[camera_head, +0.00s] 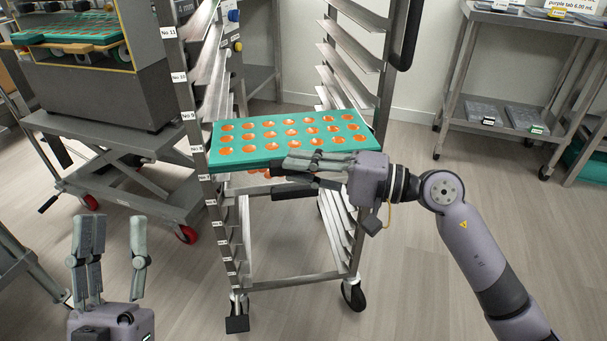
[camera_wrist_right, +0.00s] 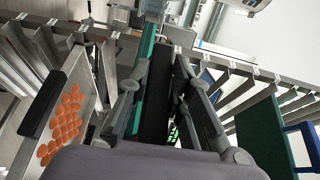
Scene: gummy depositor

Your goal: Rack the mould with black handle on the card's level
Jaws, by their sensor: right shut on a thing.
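The teal mould (camera_head: 262,153) with rows of orange-filled cavities is roughly level at the front of the steel rack (camera_head: 245,285), its left edge near the No 8 label (camera_head: 197,149). My right gripper (camera_head: 300,165) is shut at its near right edge. In the right wrist view, a black handle (camera_wrist_right: 155,110) lies between the fingers, with the teal mould edge (camera_wrist_right: 140,85) beside it. How far the mould sits on the rails is hidden. My left gripper (camera_head: 110,250) is open and empty at lower left, away from the rack.
Just below, another tray with orange pieces (camera_wrist_right: 68,118) and its own black handle (camera_wrist_right: 45,105) sits in the rack. A depositor with a teal mould (camera_head: 70,27) stands at left on a lift cart (camera_head: 110,140). A side table (camera_head: 490,95) holds moulds and a printed card (camera_head: 575,4). Floor in front is clear.

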